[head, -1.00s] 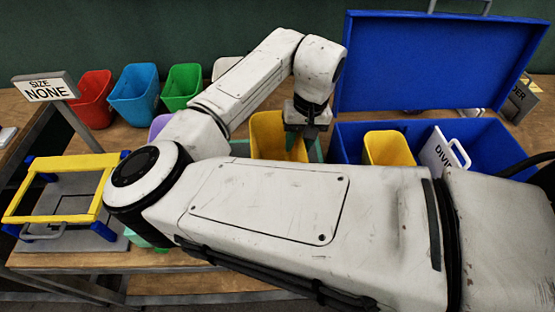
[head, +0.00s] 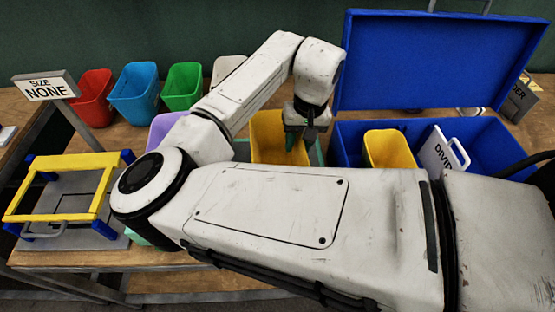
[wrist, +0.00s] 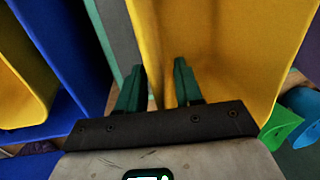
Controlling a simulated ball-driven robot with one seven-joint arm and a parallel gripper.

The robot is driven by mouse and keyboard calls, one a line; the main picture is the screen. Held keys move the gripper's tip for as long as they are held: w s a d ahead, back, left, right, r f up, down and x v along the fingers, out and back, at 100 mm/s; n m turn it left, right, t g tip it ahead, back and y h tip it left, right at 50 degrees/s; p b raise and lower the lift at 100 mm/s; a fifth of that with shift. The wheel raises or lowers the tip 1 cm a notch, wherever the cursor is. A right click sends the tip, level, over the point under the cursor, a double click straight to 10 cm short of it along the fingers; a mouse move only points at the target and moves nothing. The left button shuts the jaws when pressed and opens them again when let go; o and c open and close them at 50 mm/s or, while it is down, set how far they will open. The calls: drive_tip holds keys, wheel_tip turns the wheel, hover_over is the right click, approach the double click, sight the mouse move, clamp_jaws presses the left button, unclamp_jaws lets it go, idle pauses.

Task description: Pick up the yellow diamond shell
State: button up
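A yellow shell (head: 266,137), an open-topped bin, stands in the middle of the table, partly hidden by my arm. It fills much of the wrist view (wrist: 225,50). My gripper (head: 296,138) is at its right side. In the wrist view, the dark green fingers (wrist: 158,85) are apart, one outside the right wall and one inside, with the wall between them. I cannot tell whether they touch it. A second yellow shell (head: 388,149) sits in the blue box (head: 346,140). I cannot tell a diamond shape on either.
Red (head: 92,97), blue (head: 135,92) and green (head: 183,86) bins stand at the back left. A yellow-framed press (head: 62,218) is at the left under a "SIZE NONE" sign (head: 46,87). The blue box's raised lid (head: 435,60) and a white divider (head: 440,155) are at the right.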

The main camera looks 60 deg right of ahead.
clamp_jaws()
drive_tip(key=shift+r, duration=0.2)
idle(0.5)
